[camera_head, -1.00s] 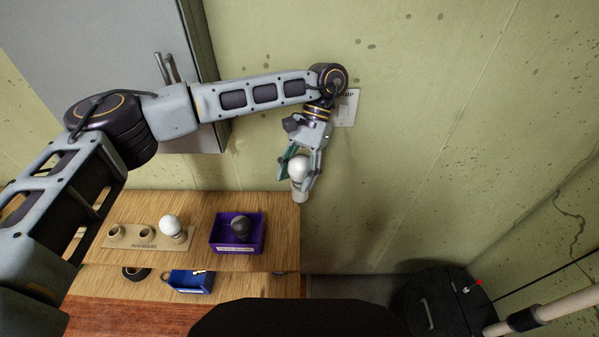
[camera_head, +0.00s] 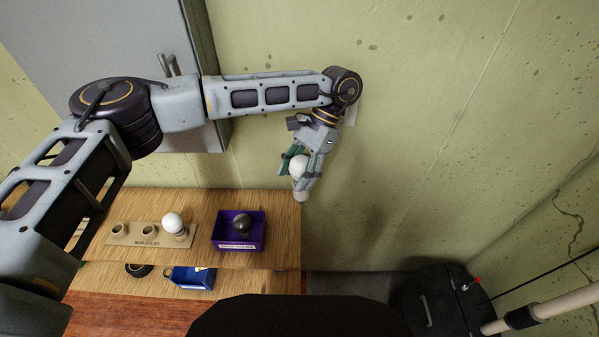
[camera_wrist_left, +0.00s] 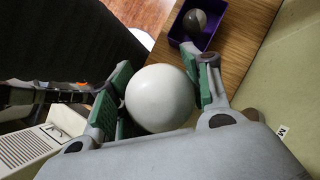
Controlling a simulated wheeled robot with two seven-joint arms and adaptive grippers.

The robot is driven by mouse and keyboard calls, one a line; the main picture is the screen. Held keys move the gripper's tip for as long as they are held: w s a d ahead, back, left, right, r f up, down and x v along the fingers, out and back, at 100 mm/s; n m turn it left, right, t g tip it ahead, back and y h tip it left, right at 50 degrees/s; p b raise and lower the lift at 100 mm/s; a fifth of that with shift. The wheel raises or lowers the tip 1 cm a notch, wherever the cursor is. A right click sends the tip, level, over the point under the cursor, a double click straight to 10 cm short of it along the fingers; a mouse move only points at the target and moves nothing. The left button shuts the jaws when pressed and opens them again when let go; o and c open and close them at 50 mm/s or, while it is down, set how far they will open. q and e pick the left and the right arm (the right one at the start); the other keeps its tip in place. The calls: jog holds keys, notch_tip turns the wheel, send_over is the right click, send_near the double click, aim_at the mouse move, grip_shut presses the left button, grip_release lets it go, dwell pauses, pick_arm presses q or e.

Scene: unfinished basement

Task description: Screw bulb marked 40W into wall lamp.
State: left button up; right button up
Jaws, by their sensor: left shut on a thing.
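My left gripper (camera_head: 299,172) is shut on a round white bulb (camera_head: 299,164), held beside the wall just past the right end of the wooden shelf. The bulb (camera_wrist_left: 160,98) also shows between the green finger pads in the left wrist view. No 40W mark is readable on it. A short pale cylinder (camera_head: 300,193) shows below the bulb; I cannot tell whether it is the bulb's base or the wall lamp's socket. My right gripper is out of view.
On the shelf (camera_head: 285,230), a tan holder (camera_head: 148,242) has two empty sockets and another white bulb (camera_head: 173,222). A purple bin (camera_head: 238,246) holds a dark bulb (camera_head: 242,224). A blue bin (camera_head: 192,279) sits lower. A grey cabinet (camera_head: 110,40) hangs at upper left.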

pick_arm(q)
jog(key=shift+w+a+r, duration=0.35)
jog(key=shift+w+r, duration=0.05)
jog(key=shift+w, duration=0.1)
jog(key=o, duration=1.1)
jog(key=shift+c, duration=0.2)
jog(key=shift+o, duration=1.3)
jog(key=shift+w, duration=0.1)
jog(key=shift+o, duration=1.1)
jog(key=shift+w+a+f, duration=0.15)
jog(key=shift+w+a, duration=0.05)
jog(key=shift+a, duration=0.05)
jog(key=shift+s+d, duration=0.1)
jog(key=shift+s, duration=0.1)
jog(key=shift+f, duration=0.15)
